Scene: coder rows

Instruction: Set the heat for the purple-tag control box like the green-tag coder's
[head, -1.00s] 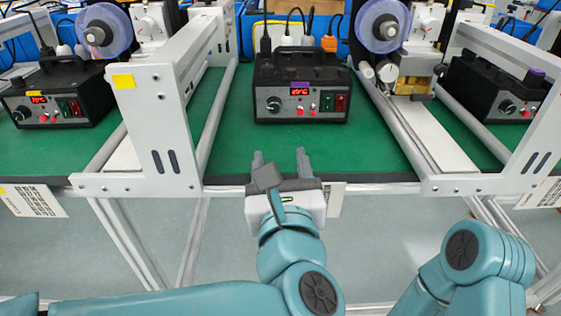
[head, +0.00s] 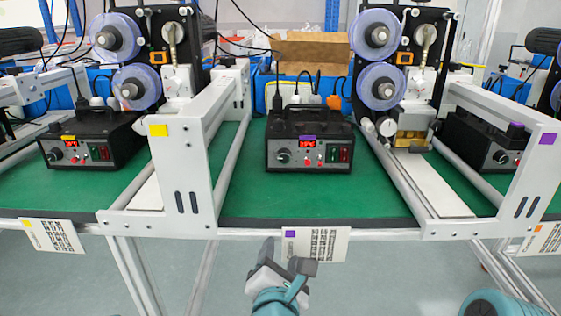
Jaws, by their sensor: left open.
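The purple-tag control box (head: 310,161) is black and stands upright on the green bench at the centre. Its small purple tag (head: 307,137) sits above a red lit display (head: 307,145), whose digits I cannot read surely. A black knob (head: 283,155) is at the left of its front, with two small red buttons and green and red switches to the right. My left gripper (head: 284,256) is open and empty, low in front of the bench edge, well short of the box. No green tag shows, so I see no green-tag coder.
A yellow-tag control box (head: 88,150) stands left and another black box (head: 478,148) right. White frames (head: 183,175) flank the centre box. Coders with purple reels (head: 383,86) stand behind. A purple-marked card (head: 314,244) hangs at the edge. Green mat (head: 315,198) before the box is clear.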

